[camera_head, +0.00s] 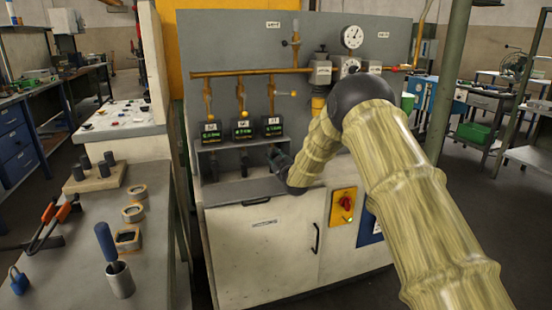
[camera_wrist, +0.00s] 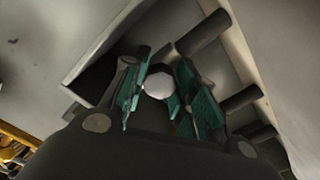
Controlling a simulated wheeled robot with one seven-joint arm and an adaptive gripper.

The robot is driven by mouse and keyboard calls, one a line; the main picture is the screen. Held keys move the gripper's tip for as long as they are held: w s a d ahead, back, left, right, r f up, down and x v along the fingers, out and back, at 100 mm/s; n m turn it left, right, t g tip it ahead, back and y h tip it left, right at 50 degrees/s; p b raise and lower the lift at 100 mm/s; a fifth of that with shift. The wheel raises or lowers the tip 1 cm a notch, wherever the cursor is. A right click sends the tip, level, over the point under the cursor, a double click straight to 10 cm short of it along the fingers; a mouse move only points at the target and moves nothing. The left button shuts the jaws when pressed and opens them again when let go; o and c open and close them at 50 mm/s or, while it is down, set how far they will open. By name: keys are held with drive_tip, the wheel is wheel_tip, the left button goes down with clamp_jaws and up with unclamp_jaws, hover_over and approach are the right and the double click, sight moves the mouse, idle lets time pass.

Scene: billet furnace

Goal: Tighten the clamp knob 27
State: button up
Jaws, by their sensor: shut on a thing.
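In the head view, my gripper (camera_head: 278,158) reaches into the recessed shelf of the grey furnace front, below the rightmost of three black display units (camera_head: 273,128). The tag on that unit seems to read 27. In the wrist view, my gripper (camera_wrist: 168,104) has its green pads on either side of a pale round-ended knob (camera_wrist: 158,85), shut on it. The knob is hidden behind the fingers in the head view. Dark cylinders (camera_wrist: 238,100) stick out beside the fingers in the wrist view; two dark posts (camera_head: 244,165) show left of my gripper in the head view.
The shelf (camera_head: 225,190) surrounds the gripper closely. A yellow panel with a red switch (camera_head: 345,204) is below right. Brass pipes and valves (camera_head: 245,73) run above. A bench with tools, rings and a blue-handled tool (camera_head: 106,240) stands on the left.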

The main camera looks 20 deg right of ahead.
drive_tip(key=shift+d+f, duration=0.1)
drive_tip(key=o, duration=1.1)
drive_tip(key=shift+c, duration=0.2)
drive_tip(key=shift+s, duration=0.1)
drive_tip(key=s, duration=1.2)
drive_tip(key=shift+d, duration=0.15)
drive_tip(key=shift+w, duration=0.1)
